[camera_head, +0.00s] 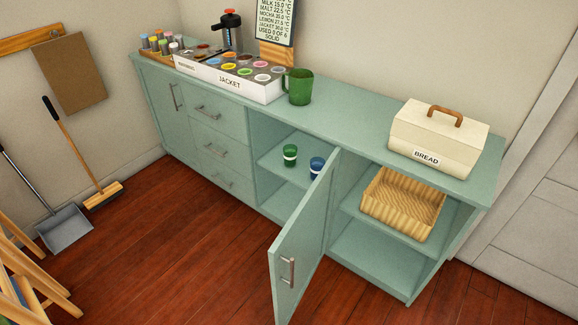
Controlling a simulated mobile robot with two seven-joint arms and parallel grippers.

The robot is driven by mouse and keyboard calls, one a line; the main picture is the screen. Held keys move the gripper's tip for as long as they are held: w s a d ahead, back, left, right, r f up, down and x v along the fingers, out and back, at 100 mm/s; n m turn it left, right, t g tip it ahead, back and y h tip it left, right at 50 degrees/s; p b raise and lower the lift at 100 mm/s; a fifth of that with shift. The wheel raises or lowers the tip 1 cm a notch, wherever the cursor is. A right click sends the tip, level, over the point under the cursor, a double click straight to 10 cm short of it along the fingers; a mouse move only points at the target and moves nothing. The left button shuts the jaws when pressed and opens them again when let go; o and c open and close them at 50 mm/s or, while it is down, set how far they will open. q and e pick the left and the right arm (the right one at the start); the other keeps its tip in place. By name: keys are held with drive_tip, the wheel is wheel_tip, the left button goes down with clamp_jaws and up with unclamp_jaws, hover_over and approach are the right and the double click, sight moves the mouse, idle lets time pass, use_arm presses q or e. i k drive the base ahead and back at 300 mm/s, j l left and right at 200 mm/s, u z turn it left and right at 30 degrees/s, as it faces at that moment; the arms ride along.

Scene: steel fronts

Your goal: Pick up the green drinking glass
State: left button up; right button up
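A small green drinking glass with a white band (290,155) stands upright on the middle shelf inside the open cabinet section. A similar blue glass with a white band (317,166) stands to its right, partly hidden by the open door. A larger green mug with a handle (299,88) stands on the countertop above. Neither of my grippers shows in the head view.
The cabinet door (303,240) stands swung open into the room, right of the glasses. A basket (403,203) sits in the right open section. The countertop (350,117) holds a bread box (437,138) and a white pod tray (232,82). Floor in front is clear.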

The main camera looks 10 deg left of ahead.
sight(290, 151)
drive_tip(key=k+z, duration=0.15)
drive_tip(key=z, duration=0.35)
drive_tip(key=k+z, duration=0.1)
drive_tip(key=z, duration=3.5)
drive_tip(key=k+z, duration=0.15)
drive_tip(key=z, duration=0.35)
drive_tip(key=k+z, duration=0.2)
drive_tip(key=z, duration=0.3)
drive_tip(key=k+l, duration=0.15)
drive_tip(key=k, duration=0.3)
drive_tip(key=k+l, duration=0.15)
drive_tip(key=k, duration=0.25)
drive_tip(key=k+l+z, duration=0.1)
drive_tip(key=k, duration=0.35)
drive_tip(key=k+l, duration=0.25)
drive_tip(key=k, duration=1.1)
drive_tip(key=k+u, duration=0.2)
drive_tip(key=u, duration=1.05)
